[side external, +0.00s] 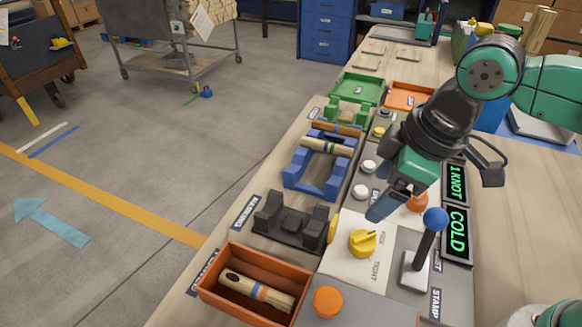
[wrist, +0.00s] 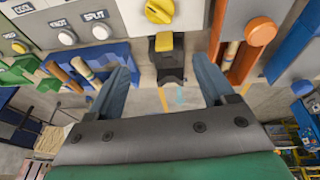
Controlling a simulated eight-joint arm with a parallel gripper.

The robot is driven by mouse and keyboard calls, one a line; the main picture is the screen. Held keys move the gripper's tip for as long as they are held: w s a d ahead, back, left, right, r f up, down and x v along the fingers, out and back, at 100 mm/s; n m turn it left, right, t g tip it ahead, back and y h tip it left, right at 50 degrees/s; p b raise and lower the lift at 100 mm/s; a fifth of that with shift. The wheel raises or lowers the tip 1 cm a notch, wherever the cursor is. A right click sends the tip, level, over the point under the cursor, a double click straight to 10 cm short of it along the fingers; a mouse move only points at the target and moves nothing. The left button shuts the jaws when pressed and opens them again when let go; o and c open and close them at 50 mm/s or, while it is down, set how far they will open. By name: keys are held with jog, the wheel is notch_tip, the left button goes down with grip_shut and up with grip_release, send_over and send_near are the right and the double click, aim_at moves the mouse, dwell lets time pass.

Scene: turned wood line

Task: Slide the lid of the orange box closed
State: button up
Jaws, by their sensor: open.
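An orange box (side external: 236,306) stands at the front of the bench in the side view, open at the top. A turned wooden piece (side external: 250,290) with blue and orange bands lies inside it. The box also shows on the right in the wrist view (wrist: 243,67). I cannot make out a separate lid on it. My gripper (side external: 385,207) hangs above the control panel, behind and to the right of the box, apart from it. In the wrist view its two fingers (wrist: 163,82) are spread with nothing between them.
A black cradle (side external: 291,224) and a blue rack (side external: 318,173) holding wooden pieces stand behind the box. A yellow knob (side external: 362,242), an orange button (side external: 328,301) and a blue-topped lever (side external: 428,235) rise near my gripper. A green tray (side external: 360,88) and an orange tray (side external: 408,96) lie farther back.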

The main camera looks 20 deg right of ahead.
aim_at(328, 299)
jog(key=s+a+n+g, duration=0.1)
jog(key=s+a+n, duration=0.1)
jog(key=a, duration=0.1)
jog(key=s+a+f+n+g+h, duration=0.1)
jog(key=s+a+n, duration=0.1)
jog(key=a+n, duration=0.1)
jog(key=s+a+n, duration=0.2)
jog(key=a+n, duration=0.1)
jog(key=a, duration=0.1)
jog(key=shift+s+f+g, duration=0.1)
jog(key=shift+f+g, duration=0.05)
jog(key=shift+g, duration=0.25)
jog(key=shift+s+a+f+n+h, duration=0.1)
jog(key=shift+s+f+n+h, duration=0.05)
jog(key=shift+n+h, duration=0.15)
jog(key=shift+f, duration=2.65)
jog(key=shift+c, duration=0.3)
grip_shut()
